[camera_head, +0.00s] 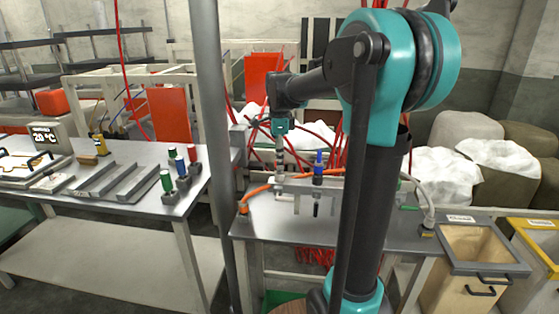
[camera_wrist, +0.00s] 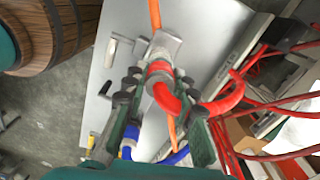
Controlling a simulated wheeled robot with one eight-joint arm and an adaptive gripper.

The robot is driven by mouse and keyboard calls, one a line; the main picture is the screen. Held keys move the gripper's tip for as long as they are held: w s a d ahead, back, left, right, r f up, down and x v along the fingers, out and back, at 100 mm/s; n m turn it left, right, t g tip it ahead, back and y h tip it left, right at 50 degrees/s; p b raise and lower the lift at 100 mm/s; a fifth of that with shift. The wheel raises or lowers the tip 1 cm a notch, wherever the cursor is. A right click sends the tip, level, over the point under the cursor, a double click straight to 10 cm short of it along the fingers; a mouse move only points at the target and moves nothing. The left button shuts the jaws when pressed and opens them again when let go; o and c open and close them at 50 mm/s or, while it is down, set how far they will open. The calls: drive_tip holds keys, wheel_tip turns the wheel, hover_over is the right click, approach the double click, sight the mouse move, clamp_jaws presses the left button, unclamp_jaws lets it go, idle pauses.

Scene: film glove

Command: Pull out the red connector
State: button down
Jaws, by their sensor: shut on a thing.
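In the wrist view the red connector (camera_wrist: 159,68) sits between my gripper's fingers (camera_wrist: 160,84), which are shut on it. A thick red hose (camera_wrist: 168,101) bends out of it. Its lower end is at a metal fitting on the grey worktable. In the head view my gripper (camera_head: 281,151) points down at the fixture on the table, and the red connector is hard to make out there. A blue connector (camera_head: 319,160) stands upright just right of my gripper; it also shows in the wrist view (camera_wrist: 130,136). Whether the red connector is still seated cannot be told.
An orange cable (camera_head: 258,187) crosses the grey table (camera_head: 270,232). Red hoses hang behind the fixture. A metal post (camera_head: 212,120) stands left of it. The left bench (camera_head: 128,187) holds green, blue and red handled pieces. A bin (camera_head: 465,270) stands at right.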

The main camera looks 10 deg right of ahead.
drive_tip(key=shift+r, duration=2.2)
drive_tip(key=shift+r, duration=0.1)
drive_tip(key=shift+r, duration=1.4)
